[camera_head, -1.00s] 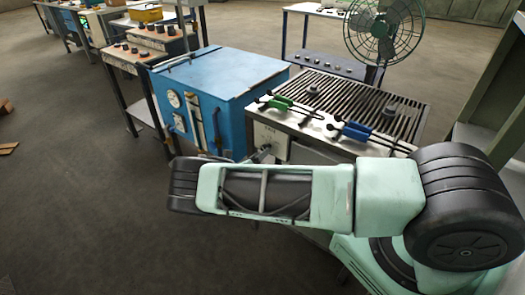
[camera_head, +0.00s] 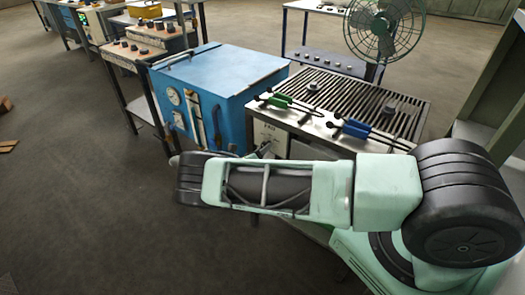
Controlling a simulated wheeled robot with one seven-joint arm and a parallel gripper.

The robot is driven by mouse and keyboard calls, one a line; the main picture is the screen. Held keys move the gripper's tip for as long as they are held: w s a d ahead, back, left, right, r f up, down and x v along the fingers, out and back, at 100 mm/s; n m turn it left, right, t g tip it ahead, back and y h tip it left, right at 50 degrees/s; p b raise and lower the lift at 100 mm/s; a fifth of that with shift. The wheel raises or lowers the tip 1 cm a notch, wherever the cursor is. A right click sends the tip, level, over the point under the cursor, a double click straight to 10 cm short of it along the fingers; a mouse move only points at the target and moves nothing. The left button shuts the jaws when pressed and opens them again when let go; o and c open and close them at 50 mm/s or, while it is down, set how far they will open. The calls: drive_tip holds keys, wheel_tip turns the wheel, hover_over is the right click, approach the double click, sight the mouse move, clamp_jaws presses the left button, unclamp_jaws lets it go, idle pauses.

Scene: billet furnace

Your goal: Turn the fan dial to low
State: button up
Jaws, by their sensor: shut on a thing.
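The fan panel (camera_head: 272,133), a pale plate with dark lettering that appears to read FAN, is on the front of the grill-topped bench. The dial on it is largely hidden. Only a small grey tip of my gripper (camera_head: 264,150) shows at the panel's lower left edge. It appears shut on the dial. My pale green arm link crosses in front and covers the rest of the gripper, so the dial's pointer and setting cannot be read. The green desk fan (camera_head: 384,28) stands behind the bench.
The slatted bench top (camera_head: 355,100) carries green-handled tongs (camera_head: 283,101) and blue-handled tongs (camera_head: 356,129) along its front edge. A blue cabinet (camera_head: 220,75) with gauges stands close on the left. A bench with knobs (camera_head: 150,40) is farther left. The floor at left is open.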

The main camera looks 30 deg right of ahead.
drive_tip(key=shift+w+m+b, duration=0.1)
drive_tip(key=shift+m+b, duration=2.35)
drive_tip(key=shift+m, duration=1.75)
drive_tip(key=o, duration=1)
drive_tip(key=b+v, duration=0.2)
drive_tip(key=v, duration=1.5)
drive_tip(key=shift+a, duration=0.25)
